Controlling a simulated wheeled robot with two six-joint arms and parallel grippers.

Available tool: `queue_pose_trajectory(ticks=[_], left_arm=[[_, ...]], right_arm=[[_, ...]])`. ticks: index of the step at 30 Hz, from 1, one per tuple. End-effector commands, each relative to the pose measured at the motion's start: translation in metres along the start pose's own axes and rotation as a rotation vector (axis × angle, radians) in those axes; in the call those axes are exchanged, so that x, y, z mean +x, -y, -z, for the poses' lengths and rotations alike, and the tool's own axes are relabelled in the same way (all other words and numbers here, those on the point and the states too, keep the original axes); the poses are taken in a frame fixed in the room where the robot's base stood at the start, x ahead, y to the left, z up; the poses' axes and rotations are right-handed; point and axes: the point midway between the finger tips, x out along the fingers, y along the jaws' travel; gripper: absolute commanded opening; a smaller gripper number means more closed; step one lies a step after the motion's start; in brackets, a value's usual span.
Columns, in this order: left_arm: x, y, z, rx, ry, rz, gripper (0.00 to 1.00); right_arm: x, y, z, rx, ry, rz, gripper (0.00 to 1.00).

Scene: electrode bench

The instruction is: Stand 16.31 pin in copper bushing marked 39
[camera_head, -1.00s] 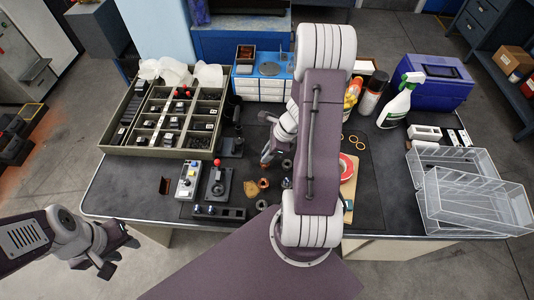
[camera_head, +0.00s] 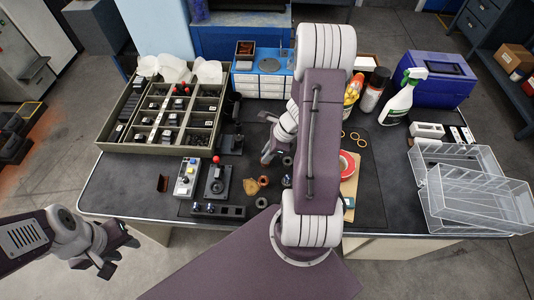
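A small copper-brown piece (camera_head: 250,186) lies on the dark mat, right of the joystick box. It may be the copper bushing, but no mark 39 is readable. Small dark ring-like bushings (camera_head: 287,161) stand near it on the mat. My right gripper (camera_head: 267,157) hangs over the mat, above and right of the copper-brown piece and apart from it. Its fingers are too small to show whether they hold anything. I cannot make out the 16.31 pin. My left gripper (camera_head: 118,258) is open and empty, off the bench's front-left edge.
A divided parts crate (camera_head: 161,148) stands at the left back. A joystick box (camera_head: 217,184) and a grey button box (camera_head: 187,178) are in front of it. Red tape (camera_head: 346,164) is partly hidden by my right arm.

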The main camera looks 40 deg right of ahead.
Motion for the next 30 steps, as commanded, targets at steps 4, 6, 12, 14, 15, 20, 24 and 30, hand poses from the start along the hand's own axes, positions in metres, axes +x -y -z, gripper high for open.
queue_pose_trajectory(ticks=[4, 6, 12, 14, 15, 20, 24, 30], left_arm=[[0.0, 0.0, 0.0, 0.0, 0.0, 0.0, 0.36], [0.0, 0.0, 0.0, 0.0, 0.0, 0.0, 0.36], [-0.002, 0.0, 0.0, 0.0, 0.0, 0.0, 0.36], [-0.007, 0.0, 0.001, 0.0, 0.0, 0.0, 0.36], [-0.011, 0.0, 0.001, 0.0, 0.0, 0.0, 0.36], [-0.027, -0.001, 0.003, 0.0, 0.0, 0.0, 0.36], [-0.034, -0.001, 0.004, 0.0, 0.0, 0.0, 0.36], [-0.035, -0.001, 0.004, 0.0, 0.0, 0.0, 0.36]], right_arm=[[0.0, 0.0, 0.0, 0.0, 0.0, 0.0, 0.44], [0.0, 0.0, 0.0, 0.0, 0.0, 0.0, 0.44], [-0.004, 0.0, -0.001, 0.0, 0.0, 0.001, 0.44], [-0.013, 0.001, -0.001, 0.0, 0.001, 0.003, 0.44], [-0.021, 0.001, -0.002, 0.001, 0.001, 0.003, 0.44], [-0.059, 0.001, -0.002, 0.0, 0.0, 0.005, 0.44], [-0.082, 0.001, -0.001, 0.0, 0.0, 0.004, 0.44], [-0.091, 0.0, 0.0, -0.001, 0.0, 0.0, 0.44]])
